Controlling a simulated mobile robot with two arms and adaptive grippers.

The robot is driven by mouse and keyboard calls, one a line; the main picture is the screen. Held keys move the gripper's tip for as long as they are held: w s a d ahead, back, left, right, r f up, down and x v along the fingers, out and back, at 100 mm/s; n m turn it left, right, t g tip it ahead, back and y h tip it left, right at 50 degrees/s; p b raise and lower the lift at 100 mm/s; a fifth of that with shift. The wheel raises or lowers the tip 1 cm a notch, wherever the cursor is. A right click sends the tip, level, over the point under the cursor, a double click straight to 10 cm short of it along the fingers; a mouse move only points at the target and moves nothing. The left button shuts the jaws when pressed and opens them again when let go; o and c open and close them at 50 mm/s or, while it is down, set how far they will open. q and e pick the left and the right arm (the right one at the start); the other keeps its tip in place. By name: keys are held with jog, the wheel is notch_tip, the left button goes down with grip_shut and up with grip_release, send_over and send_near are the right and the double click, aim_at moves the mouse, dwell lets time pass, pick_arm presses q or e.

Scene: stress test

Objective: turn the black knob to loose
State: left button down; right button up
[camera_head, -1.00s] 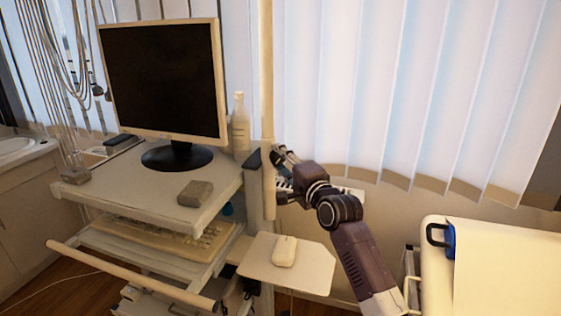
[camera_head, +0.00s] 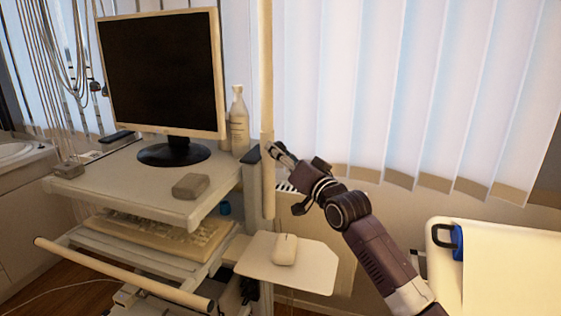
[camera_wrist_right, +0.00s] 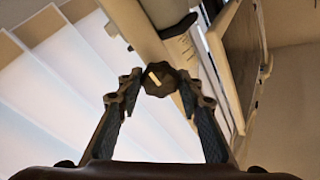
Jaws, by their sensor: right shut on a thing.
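The black knob (camera_wrist_right: 160,79) is a dark, lobed knob with a pale pointer mark, on the side of a cream pole (camera_head: 266,100). The pole stands at the right side of the computer cart. In the right wrist view the knob sits between the two fingertips of my right gripper (camera_wrist_right: 159,82), which is shut on it. In the head view my right gripper (camera_head: 282,153) reaches the pole from the right and the knob cannot be made out there. My left gripper is in neither view.
The cart (camera_head: 110,185) carries a monitor (camera_head: 160,75), a white bottle (camera_head: 239,120) and a grey block (camera_head: 190,186). Vertical blinds (camera_head: 400,90) hang behind. A white bed (camera_head: 510,270) stands at right.

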jog(key=shift+d+n+g+y+b, duration=0.15)
jog(key=shift+n+y+b, duration=0.3)
jog(key=shift+n, duration=1.4)
jog(key=shift+a+n+g+y+b, duration=0.15)
jog(key=shift+n+b, duration=0.45)
jog(key=shift+n, duration=1.25)
jog(key=shift+d, duration=0.1)
jog(key=o, duration=1.1)
jog(key=v, duration=1.2)
jog(key=shift+f, duration=0.1)
